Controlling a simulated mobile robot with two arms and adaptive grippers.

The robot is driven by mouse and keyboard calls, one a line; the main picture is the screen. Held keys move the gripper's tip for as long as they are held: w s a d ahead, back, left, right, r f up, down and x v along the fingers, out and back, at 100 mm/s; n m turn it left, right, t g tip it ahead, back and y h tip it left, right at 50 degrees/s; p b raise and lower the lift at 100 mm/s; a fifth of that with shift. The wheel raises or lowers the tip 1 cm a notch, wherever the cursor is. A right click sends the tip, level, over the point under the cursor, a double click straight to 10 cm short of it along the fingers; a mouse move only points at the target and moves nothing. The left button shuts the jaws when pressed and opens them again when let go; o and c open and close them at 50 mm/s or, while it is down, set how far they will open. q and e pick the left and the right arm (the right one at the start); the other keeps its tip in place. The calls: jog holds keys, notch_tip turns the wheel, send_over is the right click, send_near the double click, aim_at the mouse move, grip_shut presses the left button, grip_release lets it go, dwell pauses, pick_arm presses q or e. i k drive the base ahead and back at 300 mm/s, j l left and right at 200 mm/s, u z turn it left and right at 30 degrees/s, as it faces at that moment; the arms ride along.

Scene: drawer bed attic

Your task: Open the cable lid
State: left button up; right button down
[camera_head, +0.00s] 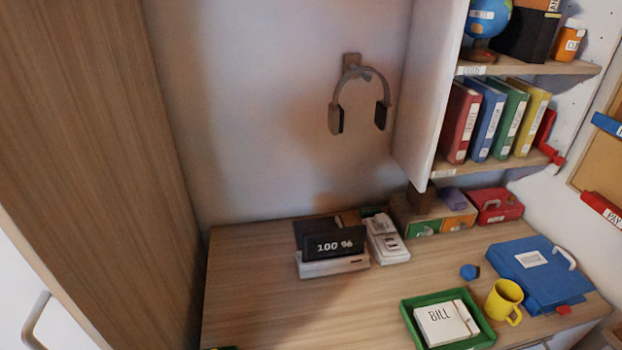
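I cannot clearly make out a cable lid. On the desk (245,270), a dark panel (305,228) and a small brown piece (347,216) show behind a display reading "100 %" (334,245); I cannot tell whether either belongs to a cable lid. The display stands on a pale base (333,266) and hides part of the area behind it. A white device (387,240) stands just right of the display. Neither of my grippers is in view.
A wall cabinet (430,90) overhangs the back right. A tall wooden panel (100,150) bounds the left. Headphones (338,110) hang on the wall.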

aim_at(301, 227)
jog(key=l+u, duration=0.75)
